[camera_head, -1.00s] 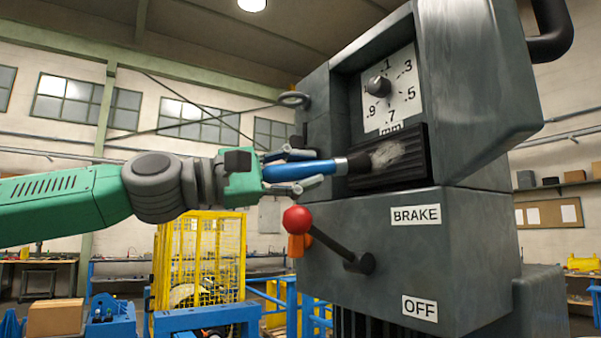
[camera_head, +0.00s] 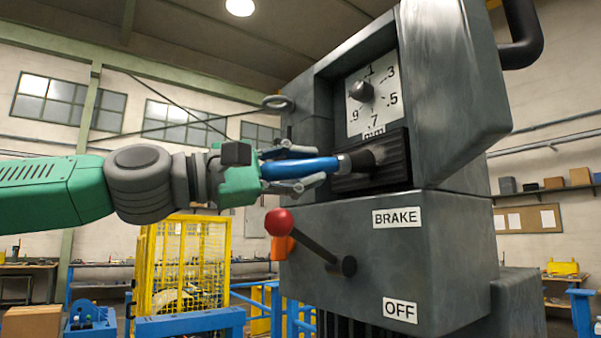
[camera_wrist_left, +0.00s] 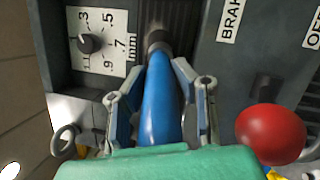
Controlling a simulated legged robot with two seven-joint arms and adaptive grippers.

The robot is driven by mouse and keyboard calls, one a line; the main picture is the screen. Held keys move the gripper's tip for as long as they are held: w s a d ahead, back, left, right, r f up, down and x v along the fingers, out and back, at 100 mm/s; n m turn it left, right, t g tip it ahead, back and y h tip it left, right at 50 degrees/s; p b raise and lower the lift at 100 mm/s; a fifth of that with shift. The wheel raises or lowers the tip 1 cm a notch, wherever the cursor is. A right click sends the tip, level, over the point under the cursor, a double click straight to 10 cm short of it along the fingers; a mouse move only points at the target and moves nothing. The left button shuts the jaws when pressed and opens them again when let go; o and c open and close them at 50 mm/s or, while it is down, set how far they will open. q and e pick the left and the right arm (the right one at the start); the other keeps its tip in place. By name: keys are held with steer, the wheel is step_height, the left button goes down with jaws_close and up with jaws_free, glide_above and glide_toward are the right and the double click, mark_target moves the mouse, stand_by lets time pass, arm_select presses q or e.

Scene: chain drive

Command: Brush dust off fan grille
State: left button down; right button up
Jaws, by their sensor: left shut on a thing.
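The dark fan grille (camera_head: 395,155) is a ribbed panel below the dial on the grey machine. My right gripper is not in view.
A brake lever with a red knob (camera_head: 279,222) sticks out just below my left gripper. The dial (camera_head: 374,98) is set back above the grille, beside a jutting grey housing (camera_head: 455,90). A yellow cage (camera_head: 183,262) stands behind.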

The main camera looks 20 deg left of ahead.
mark_target(322, 163)
arm_select(q)
steer(key=shift+s+d, duration=0.45)
steer(key=shift+d, duration=0.2)
steer(key=shift+s+d, duration=0.45)
steer(key=shift+d, duration=0.2)
steer(key=shift+w+a, duration=1.45)
steer(key=shift+a, duration=0.3)
steer(key=shift+w+a, duration=0.95)
steer(key=shift+a, duration=0.3)
steer(key=shift+s+a, duration=0.4)
steer(key=shift+s, duration=0.15)
steer(key=s+a, duration=0.3)
steer(key=shift+s, duration=0.3)
